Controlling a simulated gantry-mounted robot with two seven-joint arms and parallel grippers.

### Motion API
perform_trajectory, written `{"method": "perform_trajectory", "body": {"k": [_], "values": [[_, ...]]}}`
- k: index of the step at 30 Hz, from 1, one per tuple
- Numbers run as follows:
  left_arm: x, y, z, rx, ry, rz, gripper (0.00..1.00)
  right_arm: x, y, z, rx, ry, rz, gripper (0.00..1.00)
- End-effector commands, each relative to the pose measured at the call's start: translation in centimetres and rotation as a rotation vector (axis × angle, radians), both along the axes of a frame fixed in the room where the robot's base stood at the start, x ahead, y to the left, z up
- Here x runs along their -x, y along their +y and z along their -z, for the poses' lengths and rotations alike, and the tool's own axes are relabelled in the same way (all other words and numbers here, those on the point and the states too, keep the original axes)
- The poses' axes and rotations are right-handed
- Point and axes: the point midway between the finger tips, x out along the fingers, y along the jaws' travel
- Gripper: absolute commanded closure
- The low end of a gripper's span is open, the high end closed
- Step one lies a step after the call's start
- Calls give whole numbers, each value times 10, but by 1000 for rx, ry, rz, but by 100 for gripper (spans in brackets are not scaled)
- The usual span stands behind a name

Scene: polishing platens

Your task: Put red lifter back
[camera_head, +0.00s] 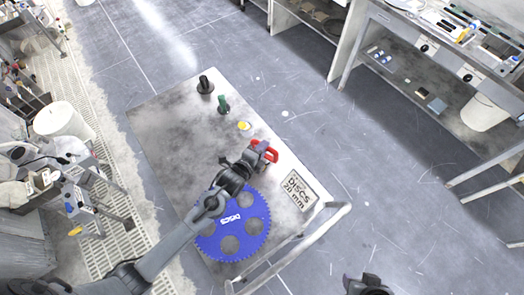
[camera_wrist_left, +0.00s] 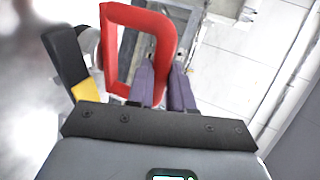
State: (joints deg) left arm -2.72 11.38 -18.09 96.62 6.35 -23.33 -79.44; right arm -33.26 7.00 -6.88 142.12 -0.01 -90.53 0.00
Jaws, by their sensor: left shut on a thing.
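The red lifter (camera_head: 271,153) is a red frame-shaped handle over the top of the cart (camera_head: 160,120), in line with the other lifters. My left gripper (camera_head: 258,153) is shut on the red lifter. I cannot tell whether the lifter touches the cart top. My right gripper (camera_head: 368,285) shows only as a dark piece at the bottom edge, away from the cart.
A black lifter (camera_head: 205,85), a green lifter (camera_head: 223,104) and a yellow-topped piece (camera_head: 243,126) stand in a row on the cart. A blue toothed disc (camera_head: 258,215) lies under my left arm, beside a "DISCS 20 mm" label (camera_head: 292,188). A handrail (camera_head: 330,218) edges the cart.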

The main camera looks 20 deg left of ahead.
Motion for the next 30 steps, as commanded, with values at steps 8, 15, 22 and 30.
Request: {"method": "perform_trajectory", "body": {"k": [8, 15, 22, 30], "values": [[-1, -1, 15, 3, -9, 1, 100, 0, 1, 1, -6, 0, 4, 50], [-1, 0, 15, 2, -9, 0, 100, 0, 2, 1, -7, 0, 4, 50], [0, 0, 21, 0, -1, 0, 64, 0, 1, 2, -5, 1, 4, 50], [0, 0, 21, 0, -1, 0, 54, 0, -1, 2, 3, 1, -1, 50]]}}
